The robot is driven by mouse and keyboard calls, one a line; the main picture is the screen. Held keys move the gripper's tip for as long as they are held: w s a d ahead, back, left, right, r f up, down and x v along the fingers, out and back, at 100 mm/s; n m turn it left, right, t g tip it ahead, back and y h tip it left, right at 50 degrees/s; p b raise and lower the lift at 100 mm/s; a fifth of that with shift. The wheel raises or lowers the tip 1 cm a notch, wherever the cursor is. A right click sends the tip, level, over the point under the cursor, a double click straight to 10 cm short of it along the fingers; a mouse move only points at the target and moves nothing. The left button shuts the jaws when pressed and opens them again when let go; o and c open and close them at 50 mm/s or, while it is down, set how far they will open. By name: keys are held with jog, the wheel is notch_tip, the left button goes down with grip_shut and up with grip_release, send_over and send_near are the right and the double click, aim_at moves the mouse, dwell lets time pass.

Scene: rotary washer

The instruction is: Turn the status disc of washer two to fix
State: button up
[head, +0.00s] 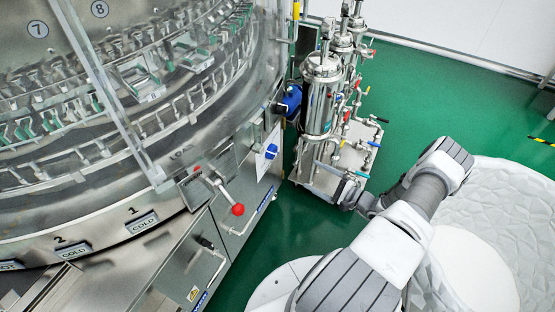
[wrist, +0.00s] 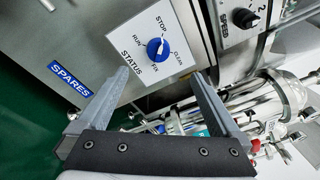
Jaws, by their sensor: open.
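The status disc is a round blue knob (wrist: 155,48) on a white square plate (wrist: 140,62) marked STATUS, with RUN, STOP, CLEAN and FIX around it. Its white mark appears to point towards STOP. The blue knob (head: 271,151) also shows on the washer's front panel in the head view. My gripper (wrist: 160,75) is open and empty in the wrist view, its fingertips apart on either side below the knob, not touching it. In the head view, my gripper is partly hidden behind my arm. No washer number is readable on the plate.
A blue SPARES label (wrist: 70,78) sits beside the plate. A black SPEED dial (wrist: 244,18) is to the right. A red-knobbed lever (head: 237,209) sticks out left of the disc. Steel tanks and pipes (head: 322,95) stand close behind my gripper. Green floor lies between.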

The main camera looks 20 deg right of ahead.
aim_at(273, 152)
jog(key=b+x, duration=0.4)
jog(key=x, duration=1.3)
jog(key=shift+d+f+m, duration=0.3)
jog(key=shift+d+f, duration=0.05)
jog(key=shift+f, duration=0.05)
jog(key=shift+w, duration=0.1)
jog(key=c, duration=1.3)
jog(key=shift+c, duration=0.2)
